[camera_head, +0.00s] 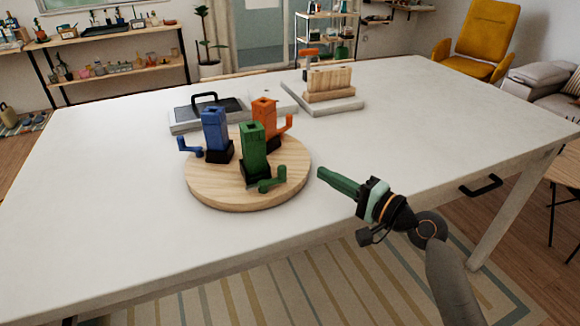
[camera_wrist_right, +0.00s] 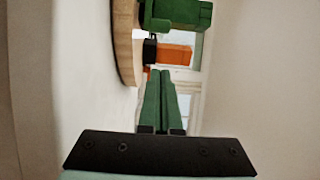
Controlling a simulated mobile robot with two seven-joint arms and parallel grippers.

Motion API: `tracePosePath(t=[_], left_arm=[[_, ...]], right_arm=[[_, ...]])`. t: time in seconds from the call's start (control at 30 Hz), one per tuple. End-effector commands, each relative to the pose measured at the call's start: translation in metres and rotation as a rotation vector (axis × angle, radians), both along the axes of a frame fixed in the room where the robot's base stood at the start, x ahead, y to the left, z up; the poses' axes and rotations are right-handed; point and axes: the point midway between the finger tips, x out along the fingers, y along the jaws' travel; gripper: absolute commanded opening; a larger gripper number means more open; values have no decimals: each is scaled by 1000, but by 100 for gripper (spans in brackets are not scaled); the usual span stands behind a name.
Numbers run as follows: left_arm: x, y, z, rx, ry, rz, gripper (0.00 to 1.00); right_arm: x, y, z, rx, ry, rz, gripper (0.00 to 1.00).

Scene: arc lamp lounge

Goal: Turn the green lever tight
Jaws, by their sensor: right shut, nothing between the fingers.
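A green post with a black base (camera_head: 253,150) stands on the round wooden board. Its green lever (camera_head: 273,180) sticks out low at its front right. My right gripper (camera_head: 322,173) is shut and empty, to the right of the green lever and apart from it, just off the board's edge. In the right wrist view the closed green fingers (camera_wrist_right: 166,75) point at the board's side, and a green part (camera_wrist_right: 178,17) shows at the top. My left gripper is not in view.
The round board (camera_head: 215,192) also carries a blue post (camera_head: 214,130) and an orange post (camera_head: 264,108) with their own levers. Behind are a tray with a black handle (camera_head: 180,123) and a wooden block on a grey base (camera_head: 345,105). The table's left and right are clear.

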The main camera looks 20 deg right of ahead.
Motion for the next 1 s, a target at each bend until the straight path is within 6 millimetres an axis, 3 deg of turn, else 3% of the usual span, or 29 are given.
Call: tracePosePath(t=[0.27, 0.8, 1.0], left_arm=[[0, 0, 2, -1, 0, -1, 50], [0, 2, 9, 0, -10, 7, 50], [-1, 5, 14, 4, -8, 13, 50]], right_arm=[[11, 5, 1, 3, -2, 0, 0], [91, 47, 2, 1, 0, 1, 0], [66, 56, 1, 1, 2, 1, 0]])
